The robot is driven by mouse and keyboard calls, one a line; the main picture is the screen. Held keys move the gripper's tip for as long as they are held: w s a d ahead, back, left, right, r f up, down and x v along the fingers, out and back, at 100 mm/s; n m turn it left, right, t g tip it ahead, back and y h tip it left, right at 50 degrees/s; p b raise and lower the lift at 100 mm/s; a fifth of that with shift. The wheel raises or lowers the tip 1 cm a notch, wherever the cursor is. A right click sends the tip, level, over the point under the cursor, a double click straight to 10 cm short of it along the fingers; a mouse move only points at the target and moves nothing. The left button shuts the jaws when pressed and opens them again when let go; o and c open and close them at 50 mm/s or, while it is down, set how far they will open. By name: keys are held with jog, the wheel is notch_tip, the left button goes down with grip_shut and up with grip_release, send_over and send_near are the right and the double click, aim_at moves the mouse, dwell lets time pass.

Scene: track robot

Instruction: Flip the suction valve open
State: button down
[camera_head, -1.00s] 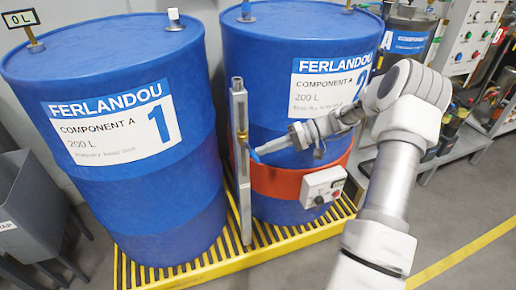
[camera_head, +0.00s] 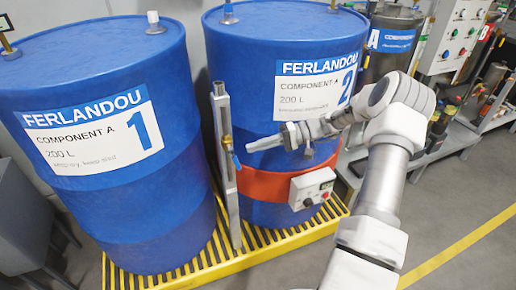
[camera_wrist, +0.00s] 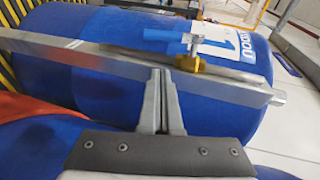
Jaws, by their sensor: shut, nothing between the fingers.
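The suction valve (camera_head: 228,144) has a brass body on an upright metal pipe (camera_head: 221,102) between the two blue drums. Its blue handle (camera_head: 237,163) hangs down beside the pipe. In the wrist view the brass body (camera_wrist: 188,63) sits beyond the pipe, and the blue handle (camera_wrist: 163,35) lies roughly along the pipe.
Drum 1 (camera_head: 95,215) stands left of the pipe and drum 2 (camera_head: 265,50) right of it. An orange heater band (camera_head: 268,184) with a control box (camera_head: 312,188) wraps drum 2. Both drums stand on a yellow grated pallet (camera_head: 190,267). Clear floor (camera_head: 470,200) lies at right.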

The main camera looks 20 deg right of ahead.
jog(key=p+v, duration=0.2)
jog(key=v, duration=0.8)
jog(key=shift+r, duration=0.25)
